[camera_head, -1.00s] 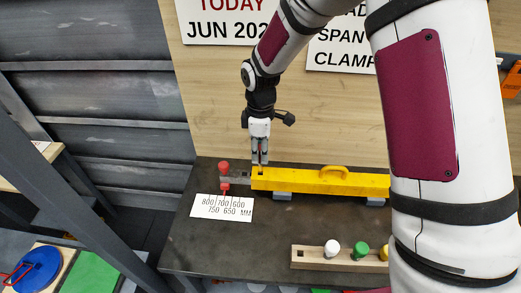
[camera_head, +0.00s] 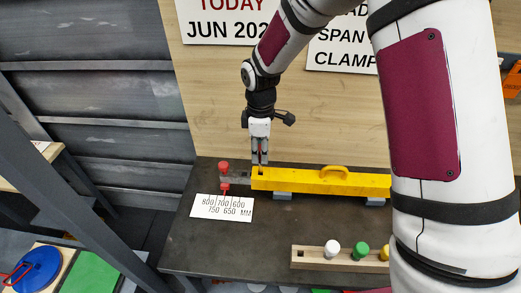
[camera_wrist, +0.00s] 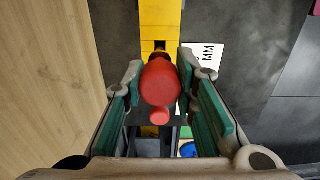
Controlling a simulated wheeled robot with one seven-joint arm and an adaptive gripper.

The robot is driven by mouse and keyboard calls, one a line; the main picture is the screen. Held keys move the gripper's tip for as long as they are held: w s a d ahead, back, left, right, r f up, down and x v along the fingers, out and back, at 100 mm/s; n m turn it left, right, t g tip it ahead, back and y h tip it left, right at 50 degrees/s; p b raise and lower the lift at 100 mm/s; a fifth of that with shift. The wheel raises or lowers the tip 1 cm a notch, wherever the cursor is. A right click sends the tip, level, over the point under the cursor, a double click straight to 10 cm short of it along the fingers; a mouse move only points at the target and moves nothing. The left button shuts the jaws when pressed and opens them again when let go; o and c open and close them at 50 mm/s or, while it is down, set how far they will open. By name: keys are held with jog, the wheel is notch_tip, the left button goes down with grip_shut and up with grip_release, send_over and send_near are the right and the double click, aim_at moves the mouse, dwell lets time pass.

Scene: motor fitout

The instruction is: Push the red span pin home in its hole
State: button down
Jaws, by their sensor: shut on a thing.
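The red span pin (camera_wrist: 160,82) is between the fingers of my gripper (camera_wrist: 160,78), its rounded red head facing the wrist camera. My gripper (camera_head: 260,160) is shut on it, upright over the left end of the yellow beam (camera_head: 300,180). The pin's lower end and its hole are hidden in the wrist view, so I cannot tell how deep it sits. A grey bar (camera_head: 236,181) sticks out of the beam's left end. A red knob (camera_head: 223,167) stands at that bar's outer end; it also shows small in the wrist view (camera_wrist: 160,117).
A white scale card (camera_head: 222,207) lies in front of the bar. A wooden block (camera_head: 310,257) with a white (camera_head: 331,249), a green (camera_head: 361,251) and a yellow knob stands at the front right. The dark tabletop's middle is clear.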

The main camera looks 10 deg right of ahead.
jog(key=shift+f+b, duration=0.75)
jog(key=shift+f, duration=1.95)
jog(key=c, duration=1.2)
grip_release()
jog(key=shift+r, duration=0.1)
notch_tip(320, 180, up, 12)
jog(key=shift+f, duration=0.1)
jog(key=s+d+r+m+t, duration=0.2)
jog(key=s+d+r+m, duration=0.4)
jog(key=s+r, duration=0.25)
jog(key=s+d+r+m+t, duration=0.2)
jog(key=s+d+r+m, duration=0.3)
jog(key=s+r, duration=0.3)
jog(key=s+m, duration=0.1)
jog(key=s, duration=0.1)
jog(key=s+d+r+m+t, duration=0.1)
jog(key=s+m, duration=0.1)
jog(key=s, duration=0.1)
jog(key=s+d+r+m, duration=0.1)
jog(key=s, duration=0.1)
jog(key=shift+s+d+m+t, duration=0.15)
jog(key=shift+s+m+t, duration=0.15)
jog(key=shift+m, duration=0.1)
